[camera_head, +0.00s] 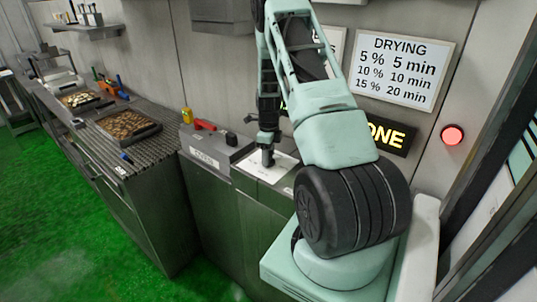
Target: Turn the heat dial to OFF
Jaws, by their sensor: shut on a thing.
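My gripper (267,156) points down over a white plate (280,166) on top of a grey metal cabinet. It is shut on a small dark thing at the plate, which looks like the heat dial. The fingers and the small size hide most of the dial, so I cannot read its setting or the OFF mark.
Left of my gripper, a labelled panel (211,154) carries a black knob (231,139), a red handle (204,125) and a yellow part (187,116). Trays (128,126) stand on the ribbed counter. A drying sign (399,70) and red light (452,135) are on the wall.

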